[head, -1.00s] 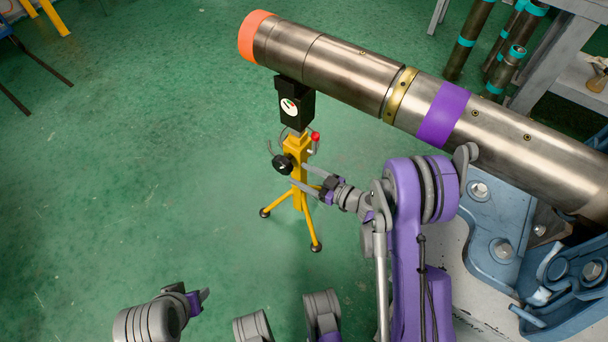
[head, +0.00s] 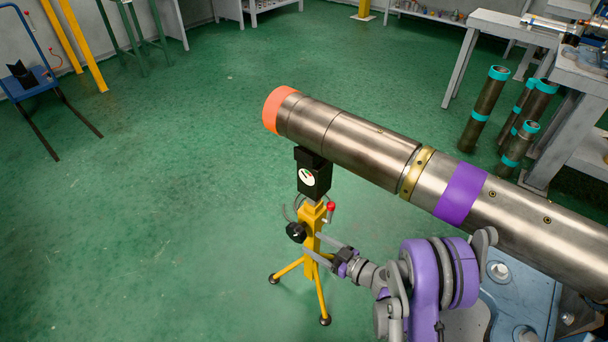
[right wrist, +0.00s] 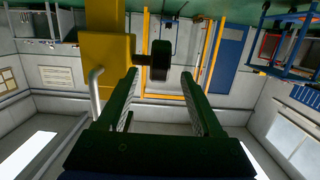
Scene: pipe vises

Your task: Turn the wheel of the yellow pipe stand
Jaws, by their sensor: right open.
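The yellow pipe stand (head: 312,228) stands on its tripod legs under the front part of a long metal pipe (head: 345,145). Its black wheel (head: 296,232) is on the left side of the post. My right gripper (head: 311,242) is open beside the post, its fingers pointing left toward the wheel. In the right wrist view, the wheel (right wrist: 160,60) shows between and just beyond the open fingertips (right wrist: 159,76), with no visible contact. The yellow post (right wrist: 107,62) is to the left of the fingers there. My left gripper is not in view.
A black block with a dial (head: 313,175) sits between post and pipe. A red-knobbed lever (head: 331,208) is on the post's right. Blue vise parts (head: 515,300) are at lower right. Dark pipes (head: 488,105) stand by a bench. Green floor (head: 170,220) is free at left.

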